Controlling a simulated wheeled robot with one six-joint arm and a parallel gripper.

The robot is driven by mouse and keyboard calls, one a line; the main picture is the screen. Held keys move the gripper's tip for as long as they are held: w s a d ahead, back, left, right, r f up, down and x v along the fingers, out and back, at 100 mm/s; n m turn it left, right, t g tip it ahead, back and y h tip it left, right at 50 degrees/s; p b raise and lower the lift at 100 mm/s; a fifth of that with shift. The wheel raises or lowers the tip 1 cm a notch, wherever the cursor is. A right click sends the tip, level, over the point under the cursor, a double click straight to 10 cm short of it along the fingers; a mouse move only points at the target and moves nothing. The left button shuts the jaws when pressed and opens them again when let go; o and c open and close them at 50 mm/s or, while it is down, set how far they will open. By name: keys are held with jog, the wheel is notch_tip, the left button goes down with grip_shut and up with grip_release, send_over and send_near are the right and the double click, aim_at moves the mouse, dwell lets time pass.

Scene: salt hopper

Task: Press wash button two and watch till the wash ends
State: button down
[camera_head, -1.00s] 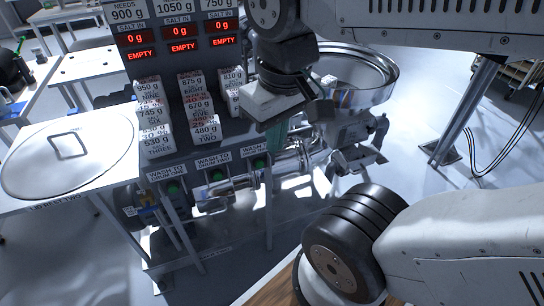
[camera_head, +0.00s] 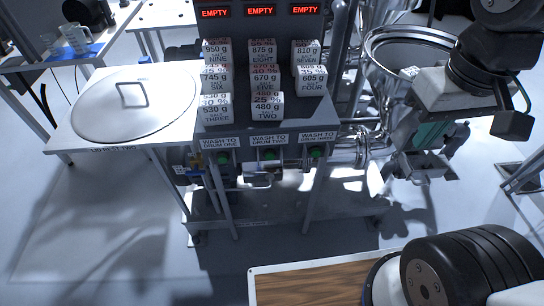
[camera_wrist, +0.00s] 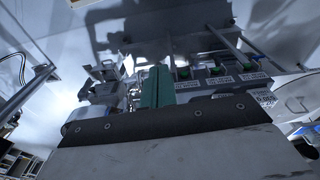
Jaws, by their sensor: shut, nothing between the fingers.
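The green button for wash two (camera_head: 270,154) sits under the "WASH TO DRUM TWO" label (camera_head: 269,141), between the buttons for drum one (camera_head: 222,157) and drum three (camera_head: 316,151). In the wrist view the middle green button (camera_wrist: 216,70) shows too. My gripper (camera_head: 432,134), with green fingers, is shut and empty, to the right of the buttons and apart from them. In the wrist view its fingers (camera_wrist: 157,88) point toward the stand. The displays above the blocks, such as the middle one (camera_head: 260,11), read EMPTY. No wash state is readable on the buttons.
Several labelled salt blocks (camera_head: 267,82) stand on the dark stand above the buttons. A round lid (camera_head: 136,103) lies on the white table at left. A steel hopper (camera_head: 405,55) stands at right, close to my gripper. The floor before the stand is mostly clear.

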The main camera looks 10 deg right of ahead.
aim_at(270, 156)
jog(key=w+a+f+n+g+h, duration=0.1)
jog(key=w+a+f+n+h, duration=0.35)
jog(key=w+f+n, duration=0.3)
jog(key=w+a+f+n+h, duration=0.3)
jog(key=w+f+n+h, duration=0.25)
jog(key=n, duration=0.25)
jog(key=a+f+n+t, duration=0.5)
jog(key=a+f+n, duration=0.2)
jog(key=f, duration=0.4)
jog(key=a+f+n+t, duration=0.5)
jog(key=a+f+n, duration=0.2)
jog(key=f+n, duration=0.3)
jog(key=shift+w+a+f, duration=0.15)
jog(key=shift+a+f, duration=0.15)
jog(key=shift+f, duration=0.05)
jog(key=w, duration=0.8)
jog(key=shift+w+d, duration=0.15)
jog(key=shift+w, duration=0.25)
jog(key=shift+w, duration=0.15)
jog(key=shift+w, duration=0.3)
